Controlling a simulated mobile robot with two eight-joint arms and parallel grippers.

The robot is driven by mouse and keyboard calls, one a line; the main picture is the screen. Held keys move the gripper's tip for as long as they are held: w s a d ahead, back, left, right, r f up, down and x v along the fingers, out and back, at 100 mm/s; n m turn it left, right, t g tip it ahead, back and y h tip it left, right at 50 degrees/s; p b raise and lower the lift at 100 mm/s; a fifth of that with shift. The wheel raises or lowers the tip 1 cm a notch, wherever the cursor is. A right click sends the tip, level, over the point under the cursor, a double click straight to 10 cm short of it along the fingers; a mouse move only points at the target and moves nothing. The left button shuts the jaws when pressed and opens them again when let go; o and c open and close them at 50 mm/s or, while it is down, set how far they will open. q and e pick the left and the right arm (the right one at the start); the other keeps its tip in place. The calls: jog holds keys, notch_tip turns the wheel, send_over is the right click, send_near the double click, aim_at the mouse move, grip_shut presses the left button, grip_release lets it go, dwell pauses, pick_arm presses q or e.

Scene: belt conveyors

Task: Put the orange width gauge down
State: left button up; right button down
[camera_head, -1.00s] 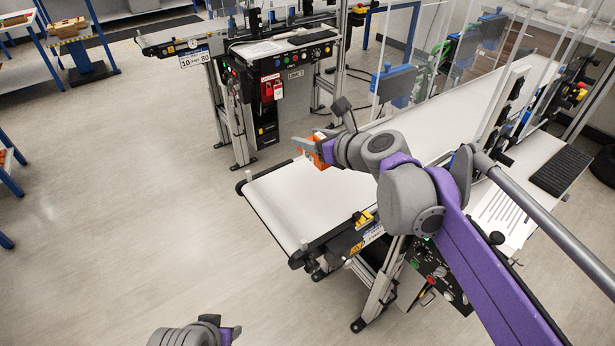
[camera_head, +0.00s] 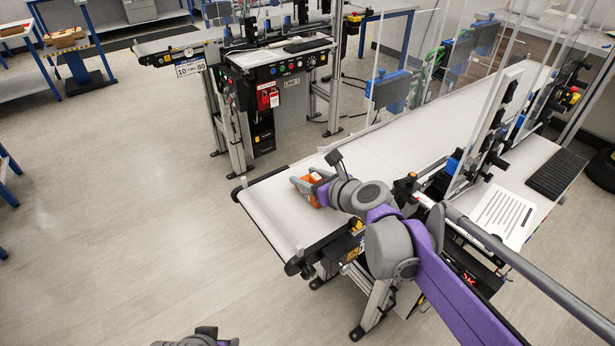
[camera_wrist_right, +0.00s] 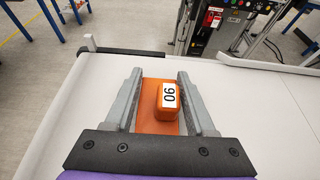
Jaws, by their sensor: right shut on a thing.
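My right gripper (camera_head: 308,187) is shut on the orange width gauge (camera_head: 322,192), over the near end of the white belt (camera_head: 275,205). In the right wrist view the gauge (camera_wrist_right: 158,122) sits between the two grey fingers. It has a flat orange plate and a raised block with a white number label. I cannot tell whether its underside touches the belt.
Clear guard panels (camera_head: 490,110) and a side table with a printed sheet (camera_head: 503,215) and black keyboard (camera_head: 556,173) stand at the right. Another conveyor with a control box (camera_head: 275,65) stands behind. The belt around the gauge is clear.

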jog(key=shift+c, duration=1.2)
grip_release()
jog(key=shift+f, duration=0.1)
jog(key=shift+r, duration=0.25)
jog(key=v, duration=1.2)
jog(key=shift+p, duration=0.35)
